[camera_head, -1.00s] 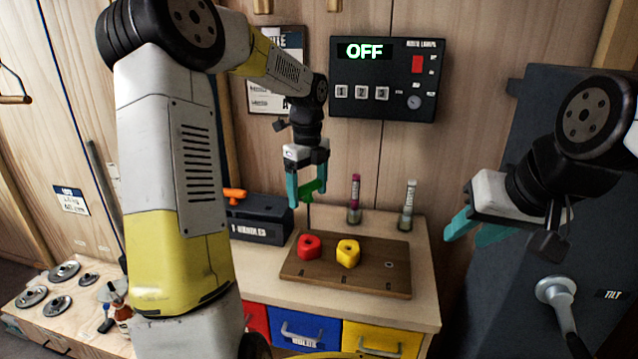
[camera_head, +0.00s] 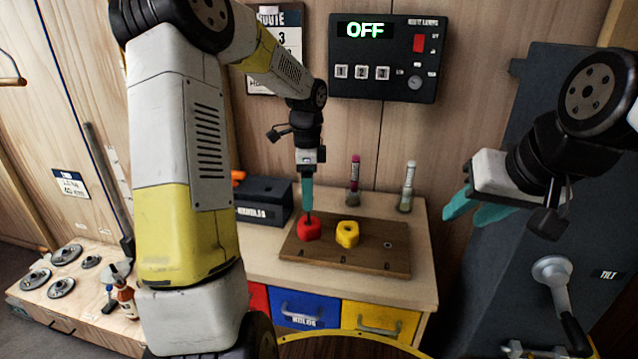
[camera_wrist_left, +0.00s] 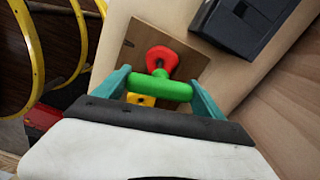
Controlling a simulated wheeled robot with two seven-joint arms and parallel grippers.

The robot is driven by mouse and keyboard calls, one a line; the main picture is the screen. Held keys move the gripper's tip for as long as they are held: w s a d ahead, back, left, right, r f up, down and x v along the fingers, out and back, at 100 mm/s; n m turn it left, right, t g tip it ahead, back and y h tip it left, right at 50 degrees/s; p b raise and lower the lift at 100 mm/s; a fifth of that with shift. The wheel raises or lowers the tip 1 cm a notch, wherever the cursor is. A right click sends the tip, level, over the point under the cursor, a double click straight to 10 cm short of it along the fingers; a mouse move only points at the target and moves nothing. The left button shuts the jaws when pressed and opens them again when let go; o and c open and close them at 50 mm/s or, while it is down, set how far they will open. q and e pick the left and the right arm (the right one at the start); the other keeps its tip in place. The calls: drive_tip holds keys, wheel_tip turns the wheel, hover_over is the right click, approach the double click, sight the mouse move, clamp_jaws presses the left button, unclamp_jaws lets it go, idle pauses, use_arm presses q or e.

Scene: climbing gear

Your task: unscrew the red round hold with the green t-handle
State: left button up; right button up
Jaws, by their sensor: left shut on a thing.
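The red round hold (camera_head: 308,229) sits on the left part of the brown wooden board (camera_head: 345,262). It also shows in the left wrist view (camera_wrist_left: 162,58). My left gripper (camera_head: 307,205) is directly above the red hold, pointing down. It is shut on the green t-handle (camera_wrist_left: 160,83), whose bar lies between the teal fingers in the left wrist view. In the head view the fingers hide the handle, and a thin dark shaft reaches down to the red hold. Whether its tip is seated cannot be told. My right gripper (camera_head: 474,206) is open and empty at the right, away from the board.
A yellow hold (camera_head: 347,234) stands on the board just right of the red one. A dark handles box (camera_head: 262,202) is behind left. Two marker-like tubes (camera_head: 354,181) stand behind the board. A control box (camera_head: 384,58) reading OFF hangs on the wall.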

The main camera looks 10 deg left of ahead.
use_arm(q)
drive_tip(key=n, duration=0.6)
drive_tip(key=shift+s+f+n, duration=0.1)
drive_tip(key=shift+n, duration=0.2)
drive_tip(key=n, duration=0.6)
drive_tip(key=shift+r+n, duration=0.3)
drive_tip(key=shift+r, duration=0.9)
drive_tip(key=m, duration=0.9)
drive_tip(key=shift+m, duration=0.3)
drive_tip(key=m, duration=1.1)
drive_tip(key=shift+r+m, duration=0.1)
drive_tip(key=shift+m, duration=0.6)
drive_tip(key=shift+r, duration=0.85)
